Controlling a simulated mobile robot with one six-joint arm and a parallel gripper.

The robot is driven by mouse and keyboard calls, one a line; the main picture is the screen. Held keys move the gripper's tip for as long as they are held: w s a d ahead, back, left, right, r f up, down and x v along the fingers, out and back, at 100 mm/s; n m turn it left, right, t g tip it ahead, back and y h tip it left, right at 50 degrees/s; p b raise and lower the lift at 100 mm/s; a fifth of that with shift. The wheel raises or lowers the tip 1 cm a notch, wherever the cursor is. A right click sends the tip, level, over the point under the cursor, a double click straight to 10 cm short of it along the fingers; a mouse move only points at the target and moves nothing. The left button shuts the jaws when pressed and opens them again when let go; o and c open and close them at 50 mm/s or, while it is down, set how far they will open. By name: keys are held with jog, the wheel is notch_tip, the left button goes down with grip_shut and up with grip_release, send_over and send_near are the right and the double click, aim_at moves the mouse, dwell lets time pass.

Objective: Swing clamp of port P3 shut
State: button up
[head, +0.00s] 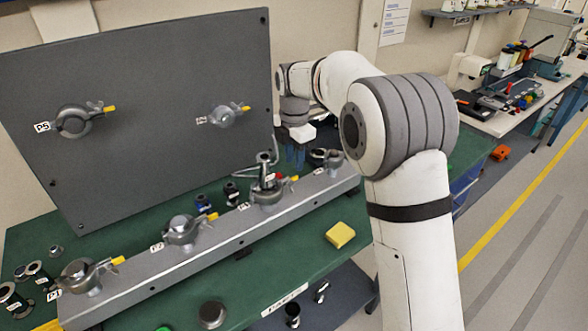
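Port P3 appears to be the third fitting (266,183) along the grey rail; its label is too small to read surely. A metal fitting with a bent tube stands upright on it. Its clamp (268,196) sits around the joint, with a yellow-tipped lever (294,178) pointing right. I cannot tell how far the clamp is closed. My gripper (293,155) points down behind and right of this port, apart from it in the picture. Its fingers are small and dark, so I cannot tell whether they are open.
The rail (220,240) carries other clamped ports (184,230) on the green bench. A grey upright panel (150,90) with two more ports stands behind. A yellow block (340,234) lies in front of the rail. Loose fittings (203,203) stand behind it.

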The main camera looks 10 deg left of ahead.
jog(key=shift+r, duration=1.55)
jog(key=shift+s+d+r, duration=0.1)
jog(key=shift+d+r, duration=0.05)
jog(key=shift+d, duration=0.05)
jog(key=s+d+r+m+t, duration=0.1)
jog(key=s+d+r+m, duration=0.1)
jog(key=s+d+m, duration=0.45)
jog(key=s+d+r+m+t, duration=0.1)
jog(key=s+d+r+m, duration=0.2)
jog(key=s+d+m, duration=0.4)
jog(key=s+d+f+m, duration=0.3)
jog(key=s+d+m, duration=0.2)
jog(key=s, duration=0.3)
jog(key=s+d+f+m+t, duration=0.1)
jog(key=s+d+f+m, duration=0.2)
jog(key=s+d+m, duration=0.2)
jog(key=s+m, duration=0.3)
jog(key=shift+s, duration=0.35)
